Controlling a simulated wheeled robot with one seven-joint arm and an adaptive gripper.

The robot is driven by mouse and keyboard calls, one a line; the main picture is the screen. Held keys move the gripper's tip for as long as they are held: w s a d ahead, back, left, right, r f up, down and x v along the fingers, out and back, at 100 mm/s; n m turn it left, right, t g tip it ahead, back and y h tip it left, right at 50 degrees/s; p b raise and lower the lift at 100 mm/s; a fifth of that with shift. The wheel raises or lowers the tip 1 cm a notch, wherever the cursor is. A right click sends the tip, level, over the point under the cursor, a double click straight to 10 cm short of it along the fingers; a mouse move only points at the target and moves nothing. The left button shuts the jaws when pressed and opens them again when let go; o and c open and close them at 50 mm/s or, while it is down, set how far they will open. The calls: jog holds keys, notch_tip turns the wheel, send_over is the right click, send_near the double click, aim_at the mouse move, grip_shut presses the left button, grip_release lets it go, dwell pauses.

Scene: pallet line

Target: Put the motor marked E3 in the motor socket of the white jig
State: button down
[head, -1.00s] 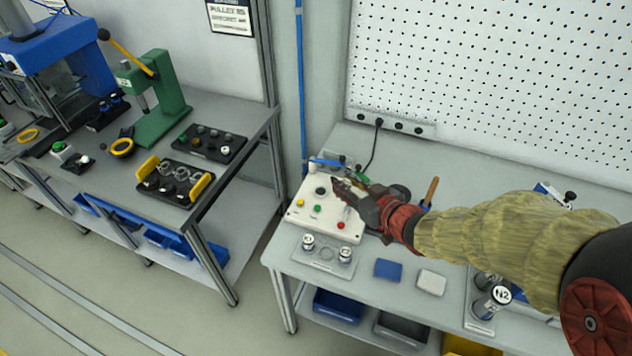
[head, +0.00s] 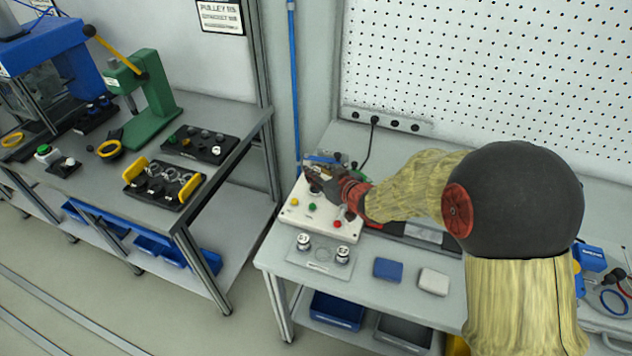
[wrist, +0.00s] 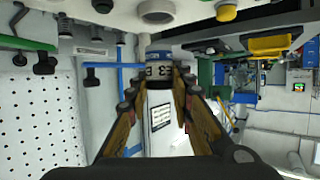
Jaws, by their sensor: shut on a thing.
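My gripper (wrist: 160,80) is shut on the motor marked E3 (wrist: 158,72), a pale cylinder with a blue band; its lettering shows upside down in the wrist view. In the head view my gripper (head: 318,176) is over the back part of the white jig (head: 300,220), which has yellow, green and red buttons. The held motor is mostly hidden there. In the wrist view a pale round socket (wrist: 157,10) on the jig lies straight beyond the motor's end, with a gap apparent between them.
A plate with two other motors (head: 303,243) (head: 342,254) lies in front of the jig. Blue (head: 388,269) and white (head: 433,281) pads lie to its right. A power strip (head: 385,122) runs along the pegboard behind. The left bench (head: 225,165) stands across a gap.

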jog(key=shift+w+f+b, duration=0.1)
jog(key=shift+f+b, duration=0.35)
jog(key=shift+f, duration=1.2)
jog(key=shift+f, duration=0.2)
jog(key=c, duration=1.6)
grip_release()
jog(key=shift+c, duration=0.2)
jog(key=shift+o, duration=0.4)
